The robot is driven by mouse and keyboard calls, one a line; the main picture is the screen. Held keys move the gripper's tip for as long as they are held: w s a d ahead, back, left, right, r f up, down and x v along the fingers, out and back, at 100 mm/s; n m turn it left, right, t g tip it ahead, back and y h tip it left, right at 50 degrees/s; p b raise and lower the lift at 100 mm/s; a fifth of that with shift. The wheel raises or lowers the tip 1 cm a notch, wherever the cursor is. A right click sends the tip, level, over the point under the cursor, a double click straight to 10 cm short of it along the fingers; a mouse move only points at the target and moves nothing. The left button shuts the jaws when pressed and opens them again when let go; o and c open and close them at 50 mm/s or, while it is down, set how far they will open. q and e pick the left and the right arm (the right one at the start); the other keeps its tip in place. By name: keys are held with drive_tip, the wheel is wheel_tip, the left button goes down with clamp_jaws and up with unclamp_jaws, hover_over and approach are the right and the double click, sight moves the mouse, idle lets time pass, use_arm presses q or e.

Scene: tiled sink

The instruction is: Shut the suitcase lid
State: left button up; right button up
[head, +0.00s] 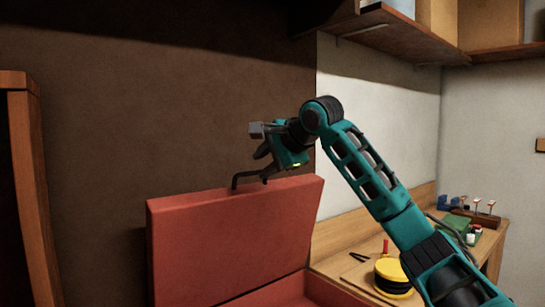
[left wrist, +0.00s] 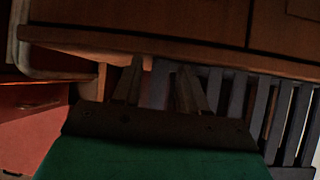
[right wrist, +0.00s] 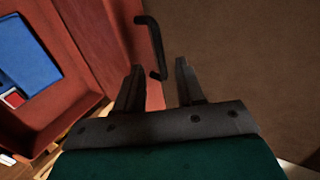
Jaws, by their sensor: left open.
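The red suitcase stands open, its lid (head: 230,240) raised upright in the head view and its base (head: 285,293) partly cut off below. A black handle (head: 240,179) sticks up at the lid's top edge; it also shows in the right wrist view (right wrist: 156,45). My right gripper (head: 258,165) is above the lid's top edge, close to the handle. In the right wrist view its fingers (right wrist: 157,85) are apart, with the handle beyond them and nothing clearly held. My left gripper (left wrist: 158,82) is open and empty in the left wrist view, out of the head view.
A wooden bench (head: 345,268) right of the suitcase holds a yellow round item (head: 393,275) and several tools. A shelf (head: 400,36) hangs above. Blue contents (right wrist: 22,52) lie inside the suitcase. A brown wall (head: 120,110) stands behind the lid. Slats (left wrist: 235,95) lie beyond my left gripper.

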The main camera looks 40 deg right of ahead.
sight(253, 173)
drive_tip(key=p+x, duration=0.1)
drive_tip(key=x, duration=0.4)
drive_tip(key=shift+w+f+p, duration=0.15)
drive_tip(key=shift+w+p, duration=0.15)
drive_tip(key=shift+w, duration=0.1)
drive_tip(key=shift+w+f, duration=0.35)
drive_tip(key=shift+f, duration=0.05)
drive_tip(key=shift+f, duration=0.1)
